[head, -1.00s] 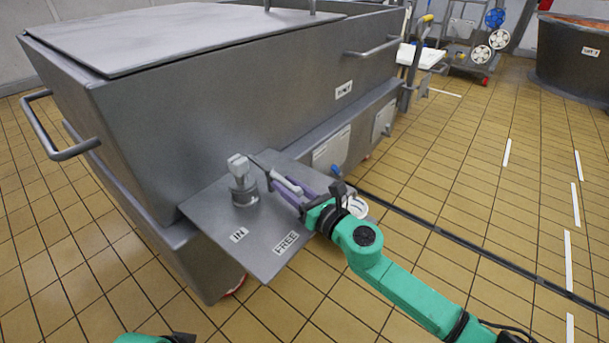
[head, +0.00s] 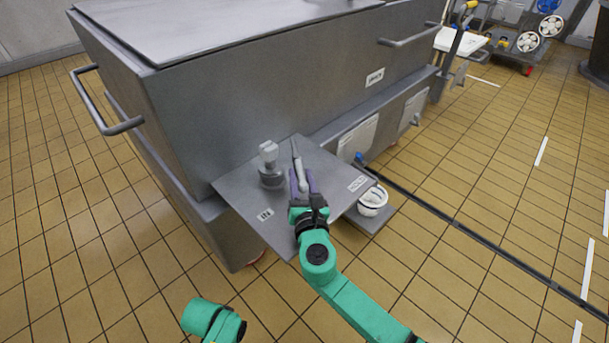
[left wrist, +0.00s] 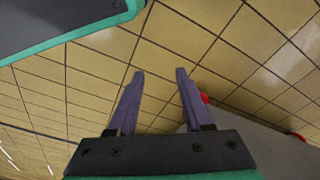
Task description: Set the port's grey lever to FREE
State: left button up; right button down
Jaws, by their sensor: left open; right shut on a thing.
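The port (head: 270,166), a grey round post with a block-shaped head, stands on the grey metal plate (head: 235,190) at the vat's corner. My right gripper (head: 301,178) is just right of the port, shut on the grey lever (head: 296,156), whose thin bar shows beyond the fingers. Where the lever joins the port is not clear. The IN label (head: 265,214) lies left of my gripper. Another label (head: 357,183), too small to read, lies right. FREE is hidden behind my right gripper. My left gripper (left wrist: 158,85) is open and empty, over tiled floor.
The grey vat (head: 250,90) with a side handle (head: 105,125) rises behind the plate. A white round thing (head: 372,200) sits low beside the plate's right edge. A trolley (head: 500,45) stands far right. The tiled floor at right is mostly clear.

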jog(key=shift+a, duration=0.1)
jog(key=c, duration=0.8)
grip_release()
jog(key=shift+s, duration=0.1)
jog(key=shift+s, duration=0.25)
pick_arm(q)
jog(key=f, duration=0.1)
jog(key=s+f+p, duration=0.1)
jog(key=f, duration=0.1)
jog(key=shift+s+a, duration=0.15)
jog(key=shift+a, duration=0.25)
pick_arm(e)
jog(key=v, duration=1.4)
jog(key=shift+f, duration=0.1)
